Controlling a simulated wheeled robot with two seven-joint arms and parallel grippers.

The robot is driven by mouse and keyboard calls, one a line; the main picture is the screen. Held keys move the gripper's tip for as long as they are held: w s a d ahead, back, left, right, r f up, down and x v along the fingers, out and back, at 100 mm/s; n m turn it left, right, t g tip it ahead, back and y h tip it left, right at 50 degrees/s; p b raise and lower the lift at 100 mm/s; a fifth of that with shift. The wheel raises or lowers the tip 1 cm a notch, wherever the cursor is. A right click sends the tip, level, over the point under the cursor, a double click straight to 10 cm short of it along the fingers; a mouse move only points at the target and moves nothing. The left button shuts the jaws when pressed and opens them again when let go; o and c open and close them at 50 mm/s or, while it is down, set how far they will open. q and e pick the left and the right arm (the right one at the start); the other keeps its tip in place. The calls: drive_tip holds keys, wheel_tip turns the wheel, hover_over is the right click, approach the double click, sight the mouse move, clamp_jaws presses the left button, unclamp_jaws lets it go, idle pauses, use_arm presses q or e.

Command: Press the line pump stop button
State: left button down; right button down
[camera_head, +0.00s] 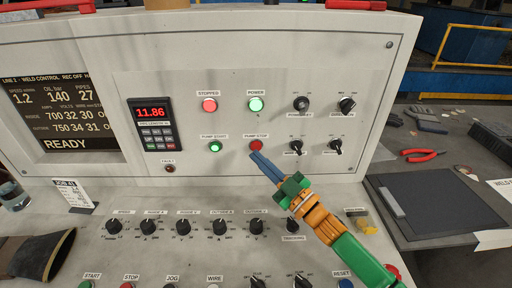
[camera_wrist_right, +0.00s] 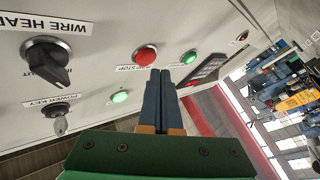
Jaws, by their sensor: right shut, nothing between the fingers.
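The pump stop button (camera_head: 256,145) is a red round button under a "PUMP STOP" label on the upright panel (camera_head: 320,75). It also shows in the right wrist view (camera_wrist_right: 145,56), just above and left of the fingertips. My right gripper (camera_head: 254,155) is shut and empty, its blue fingertips just below and close to the button. In the right wrist view the shut fingers (camera_wrist_right: 161,74) point up at the panel beside the button. I cannot tell whether they touch it. The green pump start button (camera_head: 215,146) is to the left. My left gripper is not in view.
A red stopped lamp (camera_head: 209,105) and a green power lamp (camera_head: 256,104) sit above. Black selector knobs (camera_head: 335,146) are to the right. A row of knobs (camera_head: 183,227) lines the sloping desk. A job card (camera_head: 74,196) stands at left; red-handled pliers (camera_head: 422,155) lie at right.

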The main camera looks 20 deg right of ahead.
drive_tip(key=shift+w, duration=0.15)
idle(0.7)
drive_tip(key=shift+w+d, duration=0.1)
drive_tip(key=shift+w, duration=0.15)
drive_tip(key=shift+w+d+b, duration=0.1)
drive_tip(key=shift+w+b, duration=0.2)
drive_tip(key=shift+w, duration=0.05)
idle(0.6)
drive_tip(key=shift+s+a+p, duration=0.2)
drive_tip(key=shift+s+p, duration=0.3)
drive_tip(key=shift+s, duration=0.25)
drive_tip(key=shift+s+a+p, duration=0.25)
drive_tip(key=shift+s+p, duration=0.2)
drive_tip(key=shift+s, duration=0.35)
drive_tip(key=shift+s+a+p, duration=0.2)
drive_tip(key=shift+s+p, duration=0.2)
drive_tip(key=shift+s, duration=0.4)
drive_tip(key=shift+s+a+p, duration=0.25)
drive_tip(key=shift+s+p, duration=0.2)
drive_tip(key=shift+s, duration=0.35)
